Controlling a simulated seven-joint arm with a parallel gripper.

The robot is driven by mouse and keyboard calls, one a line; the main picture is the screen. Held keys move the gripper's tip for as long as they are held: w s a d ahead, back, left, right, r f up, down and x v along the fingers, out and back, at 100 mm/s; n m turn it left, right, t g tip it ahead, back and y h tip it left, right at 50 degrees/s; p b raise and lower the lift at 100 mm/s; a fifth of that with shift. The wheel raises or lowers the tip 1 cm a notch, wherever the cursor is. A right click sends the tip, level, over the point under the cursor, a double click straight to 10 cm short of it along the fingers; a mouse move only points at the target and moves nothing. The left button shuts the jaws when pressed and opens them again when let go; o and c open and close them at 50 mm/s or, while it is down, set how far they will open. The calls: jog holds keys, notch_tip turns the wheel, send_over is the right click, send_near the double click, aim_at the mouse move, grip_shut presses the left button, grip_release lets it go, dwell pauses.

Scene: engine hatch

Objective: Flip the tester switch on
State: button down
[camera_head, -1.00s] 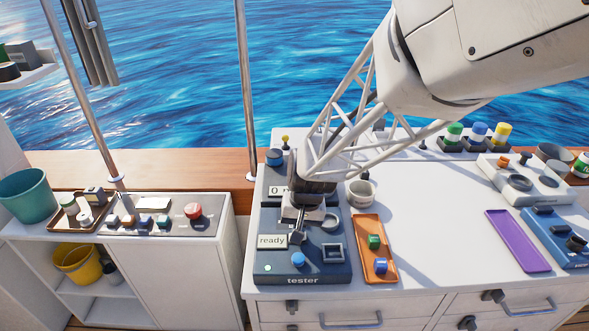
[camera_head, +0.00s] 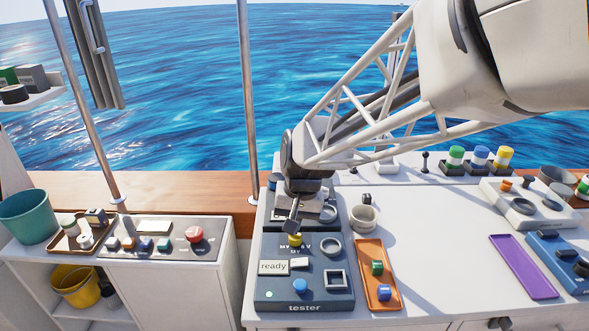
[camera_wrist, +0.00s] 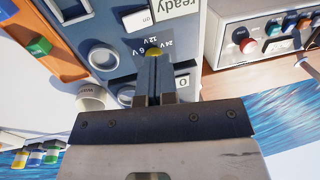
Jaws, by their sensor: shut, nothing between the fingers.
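The dark blue tester (camera_head: 332,301) stands on the left of the white counter. Its white "ready" panel (camera_head: 273,267) and a small white switch piece (camera_head: 300,262) sit side by side. In the wrist view the white piece (camera_wrist: 138,20) reads "on". A yellow knob (camera_head: 295,240) sits behind it, with voltage markings around it. My gripper (camera_head: 294,229) is shut and empty, just above and behind the yellow knob; I cannot tell if it touches. In the wrist view its fingertips (camera_wrist: 153,62) overlap the knob's edge.
A blue button (camera_head: 301,286), a ring (camera_head: 331,247) and a square socket (camera_head: 335,279) are on the tester. A grey cup (camera_head: 363,219) and an orange tray (camera_head: 379,249) stand to its right. The counter between there and the purple mat (camera_head: 524,267) is clear.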

jog(key=shift+a+r, duration=0.15)
jog(key=shift+r, duration=0.8)
jog(key=shift+a+r, duration=0.15)
jog(key=shift+r, duration=0.8)
jog(key=s+d+r+t+h, duration=0.2)
jog(key=s+d+r, duration=0.1)
jog(key=s+d, duration=1.6)
jog(key=shift+r+t, duration=0.25)
jog(key=shift+t, duration=0.05)
jog(key=shift+w, duration=0.2)
